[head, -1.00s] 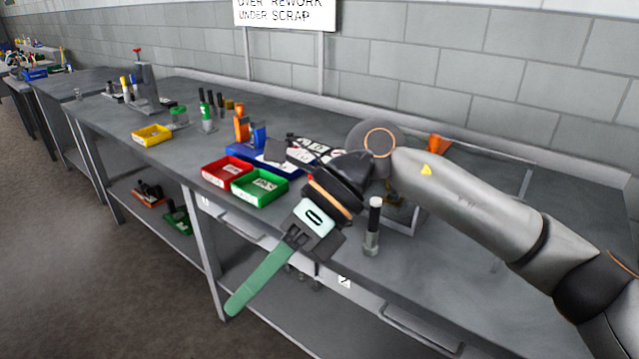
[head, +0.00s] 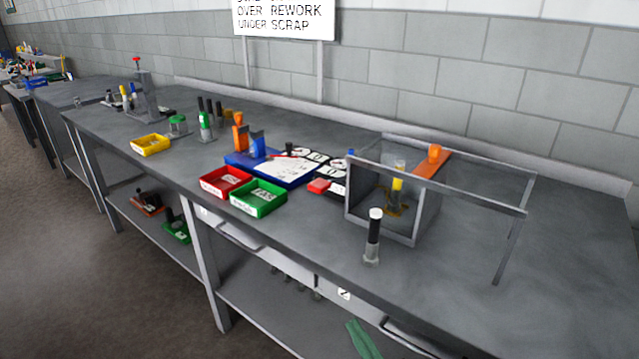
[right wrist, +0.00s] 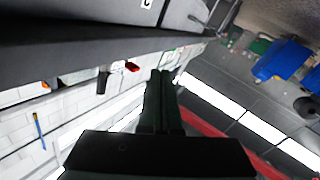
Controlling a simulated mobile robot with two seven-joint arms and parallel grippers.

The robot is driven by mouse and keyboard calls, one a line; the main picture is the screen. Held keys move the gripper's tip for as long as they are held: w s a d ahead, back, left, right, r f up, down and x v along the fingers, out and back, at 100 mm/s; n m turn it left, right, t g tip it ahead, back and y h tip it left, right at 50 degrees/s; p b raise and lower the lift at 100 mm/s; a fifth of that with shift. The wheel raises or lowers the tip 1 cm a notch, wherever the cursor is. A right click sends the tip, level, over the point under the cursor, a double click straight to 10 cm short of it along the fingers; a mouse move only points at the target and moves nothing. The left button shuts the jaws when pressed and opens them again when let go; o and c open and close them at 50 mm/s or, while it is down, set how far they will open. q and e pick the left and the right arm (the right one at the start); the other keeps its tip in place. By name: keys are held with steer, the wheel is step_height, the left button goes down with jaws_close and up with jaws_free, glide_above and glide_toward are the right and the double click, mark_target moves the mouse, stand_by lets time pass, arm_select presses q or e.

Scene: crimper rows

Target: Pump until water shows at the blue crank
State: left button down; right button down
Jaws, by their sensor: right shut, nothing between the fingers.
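My right gripper shows only as a green finger (head: 362,340) at the bottom edge of the head view, in front of the bench. In the right wrist view its dark fingers (right wrist: 160,76) are together with nothing between them. A black-handled upright device (head: 374,237) with a pale cap and a grey metal base stands near the bench's front edge, apart from the gripper. A small blue piece (head: 351,157) shows behind the corner of a grey open frame; I cannot tell whether it is a crank. I see no water. My left gripper is out of view.
The grey frame (head: 430,225) holds a yellow-topped part (head: 397,189). Red (head: 226,194), green (head: 258,212) and yellow (head: 150,148) bins line the front edge. A blue tray (head: 240,161) carries white cards. The bench's right part is clear.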

steer(key=s+d+f+m+g+h, duration=0.2)
steer(key=s+d+f+m+g, duration=0.1)
steer(key=s+f, duration=0.5)
steer(key=s+d+f+m+g+h, duration=0.3)
steer(key=s+d+f, duration=0.3)
steer(key=f, duration=0.5)
steer(key=s+g, duration=0.1)
steer(key=s, duration=0.1)
steer(key=shift+s+f, duration=0.35)
steer(key=shift+s, duration=0.05)
